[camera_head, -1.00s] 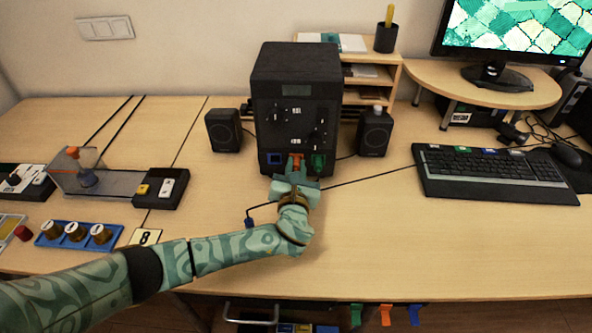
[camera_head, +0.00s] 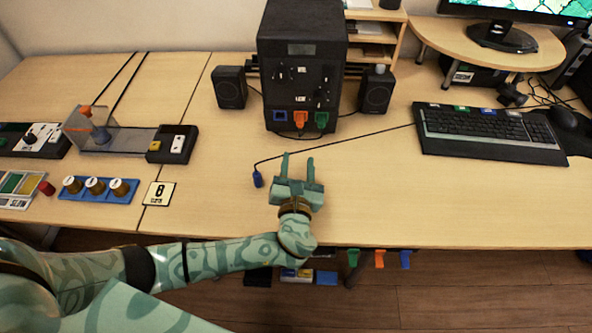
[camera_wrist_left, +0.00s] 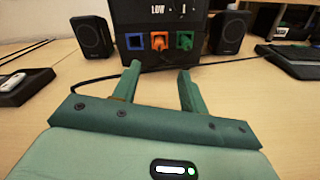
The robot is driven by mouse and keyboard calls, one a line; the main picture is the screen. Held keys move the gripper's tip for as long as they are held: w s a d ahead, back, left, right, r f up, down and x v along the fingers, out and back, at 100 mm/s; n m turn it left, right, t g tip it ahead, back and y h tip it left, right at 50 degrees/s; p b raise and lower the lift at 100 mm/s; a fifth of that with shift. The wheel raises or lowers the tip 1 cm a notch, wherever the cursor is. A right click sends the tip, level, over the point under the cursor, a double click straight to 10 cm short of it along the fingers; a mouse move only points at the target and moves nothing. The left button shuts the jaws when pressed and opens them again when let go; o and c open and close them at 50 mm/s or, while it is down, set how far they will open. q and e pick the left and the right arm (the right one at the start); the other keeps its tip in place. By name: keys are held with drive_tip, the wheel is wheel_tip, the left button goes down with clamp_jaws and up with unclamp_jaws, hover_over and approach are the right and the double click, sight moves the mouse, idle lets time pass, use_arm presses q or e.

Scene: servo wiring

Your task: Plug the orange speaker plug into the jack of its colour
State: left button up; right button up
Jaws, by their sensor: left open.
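The orange plug (camera_head: 300,118) sits at the orange jack in the lower front of the black speaker box (camera_head: 296,75). It fills the orange socket in the left wrist view (camera_wrist_left: 159,41), though its depth is too small to tell. The green jack (camera_head: 321,120) on the right looks filled. The blue jack (camera_head: 280,115) on the left looks empty. A blue plug (camera_head: 257,180) lies on the desk on a black cable. My left gripper (camera_head: 298,160) is open and empty above the desk, in front of the box and apart from the plug. My right gripper is not in view.
Small speakers (camera_head: 229,88) stand on both sides of the box. A keyboard (camera_head: 490,133) lies at the right. A switch box (camera_head: 172,144) and a blue tray with knobs (camera_head: 98,188) are at the left. The desk right of my gripper is clear.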

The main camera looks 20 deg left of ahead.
use_arm(q)
drive_tip(key=shift+v, duration=1.55)
